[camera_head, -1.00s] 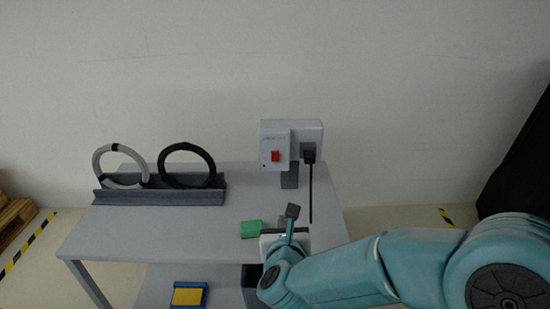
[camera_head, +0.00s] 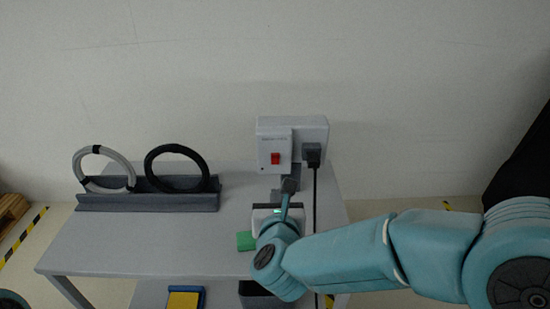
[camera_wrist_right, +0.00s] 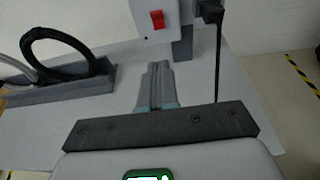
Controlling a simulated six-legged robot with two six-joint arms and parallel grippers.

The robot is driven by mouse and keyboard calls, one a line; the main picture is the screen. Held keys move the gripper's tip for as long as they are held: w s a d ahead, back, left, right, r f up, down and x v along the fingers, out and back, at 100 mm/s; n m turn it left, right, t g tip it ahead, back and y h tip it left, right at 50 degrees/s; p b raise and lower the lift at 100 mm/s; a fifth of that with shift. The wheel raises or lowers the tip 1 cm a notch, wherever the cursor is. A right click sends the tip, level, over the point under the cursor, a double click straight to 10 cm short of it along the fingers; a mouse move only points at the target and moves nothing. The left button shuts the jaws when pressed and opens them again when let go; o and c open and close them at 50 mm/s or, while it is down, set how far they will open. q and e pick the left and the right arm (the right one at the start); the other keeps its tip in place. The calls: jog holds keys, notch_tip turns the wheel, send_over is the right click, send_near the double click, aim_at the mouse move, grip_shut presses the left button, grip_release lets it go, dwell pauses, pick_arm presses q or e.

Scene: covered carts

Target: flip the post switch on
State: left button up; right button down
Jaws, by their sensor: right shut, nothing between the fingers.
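The post switch is a red rocker (camera_head: 275,158) on a light grey box (camera_head: 263,133) held on a dark grey post (camera_head: 296,172) at the back right of the table. In the right wrist view the red rocker (camera_wrist_right: 157,19) shows at the top, on the face of the box (camera_wrist_right: 143,10). My right gripper (camera_head: 289,184) is shut and empty, just below the box and apart from the switch. In the right wrist view its closed fingertips (camera_wrist_right: 158,66) point up towards the box. My left gripper is not in view.
A black plug (camera_head: 312,153) sits in the box right of the switch, its cable hanging down. A grey rack (camera_head: 150,202) holds a grey ring (camera_head: 80,172) and a black ring (camera_head: 150,166). A green block (camera_head: 245,241) lies left of my right gripper. The table's left middle (camera_head: 130,238) is clear.

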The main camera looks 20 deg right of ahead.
jog(key=p, duration=0.2)
send_near(275, 157)
notch_tip(275, 157, down, 4)
jog(key=w, duration=0.2)
jog(key=shift+w+d+r+p, duration=0.3)
jog(key=shift+w+r+p, duration=0.15)
jog(key=shift+w, duration=0.15)
jog(key=shift+w+d+r+p, duration=0.3)
jog(key=shift+w+r+p, duration=0.15)
jog(key=shift+w, duration=0.1)
jog(key=shift+w+d+r, duration=0.15)
jog(key=shift+w, duration=0.25)
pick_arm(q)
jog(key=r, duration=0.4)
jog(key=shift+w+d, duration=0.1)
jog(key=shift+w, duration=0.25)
pick_arm(e)
jog(key=shift+w, duration=0.15)
